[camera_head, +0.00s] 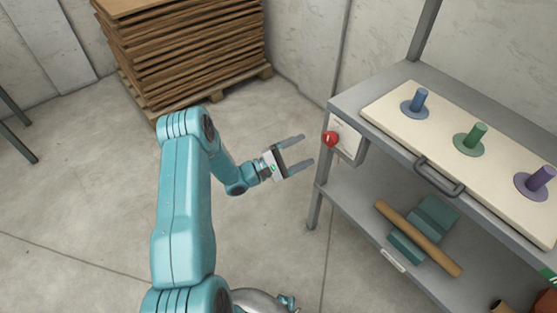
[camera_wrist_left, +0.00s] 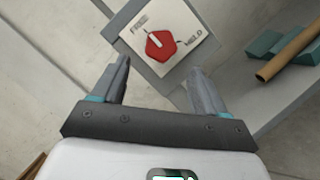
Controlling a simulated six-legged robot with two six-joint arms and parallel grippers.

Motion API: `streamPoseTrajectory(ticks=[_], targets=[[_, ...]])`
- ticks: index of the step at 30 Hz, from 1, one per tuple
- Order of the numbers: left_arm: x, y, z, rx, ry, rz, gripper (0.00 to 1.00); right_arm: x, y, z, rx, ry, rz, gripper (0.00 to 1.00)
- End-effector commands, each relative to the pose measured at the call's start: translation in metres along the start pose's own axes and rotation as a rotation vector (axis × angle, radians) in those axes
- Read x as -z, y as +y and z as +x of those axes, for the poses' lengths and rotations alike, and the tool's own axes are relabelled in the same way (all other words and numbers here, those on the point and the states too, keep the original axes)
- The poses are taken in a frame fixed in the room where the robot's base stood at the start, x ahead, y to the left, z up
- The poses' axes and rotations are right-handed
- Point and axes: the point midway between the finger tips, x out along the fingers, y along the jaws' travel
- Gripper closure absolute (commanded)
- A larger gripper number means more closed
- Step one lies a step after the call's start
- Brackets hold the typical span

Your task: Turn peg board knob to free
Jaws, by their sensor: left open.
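The red knob (camera_head: 330,139) sits on a white plate at the left end of the grey bench. In the left wrist view the red knob (camera_wrist_left: 160,45) shows on the white plate (camera_wrist_left: 184,22), between labels reading FREE and HELD. Its white pointer mark is turned toward the FREE side. My left gripper (camera_head: 308,150) is open and empty, just left of the knob and apart from it. In the left wrist view its two fingers (camera_wrist_left: 160,80) point toward the plate, with the knob beyond the gap between them. My right gripper is not in view.
The cream peg board (camera_head: 500,185) with blue, green and purple pegs lies on the bench top, with a dark handle (camera_head: 439,177) at its front edge. A cardboard tube (camera_head: 418,237) and teal blocks lie on the lower shelf. Stacked brown sheets (camera_head: 185,50) stand behind on a pallet.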

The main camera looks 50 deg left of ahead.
Motion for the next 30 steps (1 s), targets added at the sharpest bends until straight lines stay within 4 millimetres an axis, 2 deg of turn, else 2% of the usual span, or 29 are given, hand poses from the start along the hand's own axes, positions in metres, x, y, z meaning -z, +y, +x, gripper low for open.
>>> streamPoseTrajectory(ticks=[1,6,12,30], targets=[[0.001,0.001,-0.015,-0.003,0.005,0.000,0.27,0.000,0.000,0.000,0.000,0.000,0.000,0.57],[0.001,0.001,-0.054,-0.002,0.004,0.000,0.27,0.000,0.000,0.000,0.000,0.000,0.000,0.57],[0.000,0.000,-0.080,-0.002,0.000,0.000,0.27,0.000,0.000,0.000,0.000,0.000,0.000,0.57],[0.000,0.000,-0.085,-0.001,-0.002,0.000,0.27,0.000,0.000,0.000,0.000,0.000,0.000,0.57]])
